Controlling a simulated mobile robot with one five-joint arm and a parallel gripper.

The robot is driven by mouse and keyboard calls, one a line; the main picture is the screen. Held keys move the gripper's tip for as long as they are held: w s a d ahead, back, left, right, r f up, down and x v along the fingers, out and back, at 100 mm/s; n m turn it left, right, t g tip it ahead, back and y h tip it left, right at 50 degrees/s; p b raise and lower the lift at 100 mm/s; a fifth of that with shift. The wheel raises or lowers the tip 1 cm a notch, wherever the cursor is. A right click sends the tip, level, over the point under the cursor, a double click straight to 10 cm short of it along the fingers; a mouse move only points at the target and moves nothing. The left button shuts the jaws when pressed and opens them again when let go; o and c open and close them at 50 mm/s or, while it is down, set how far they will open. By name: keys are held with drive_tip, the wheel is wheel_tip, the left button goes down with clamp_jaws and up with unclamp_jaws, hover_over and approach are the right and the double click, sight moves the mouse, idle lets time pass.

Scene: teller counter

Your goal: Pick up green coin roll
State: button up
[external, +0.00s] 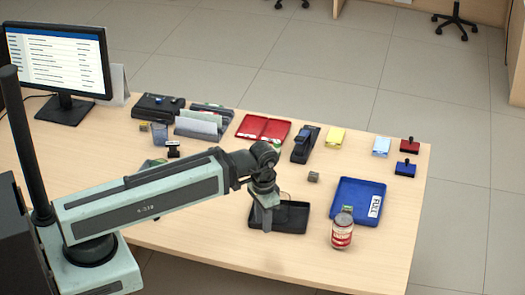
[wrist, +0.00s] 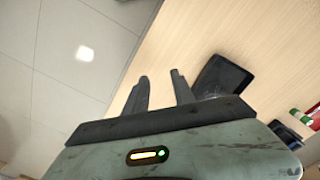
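A small green and white roll (wrist: 301,117), which appears to be the green coin roll, shows at the right edge of the wrist view beside a red tray. In the external view a bit of green (external: 276,147) shows at the red tray's near edge, too small to make out clearly. My gripper (external: 267,226) points down by the black tray, well apart from the roll. In the wrist view its two fingers (wrist: 160,82) are spread, with nothing between them.
The black tray (external: 292,220) lies beside my gripper. The red tray (external: 250,123) and dark stapler (external: 305,144) lie farther back. Bare counter separates them from the black tray.

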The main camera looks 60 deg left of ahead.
drive_tip(key=o, duration=0.4)
drive_tip(key=shift+c, duration=0.2)
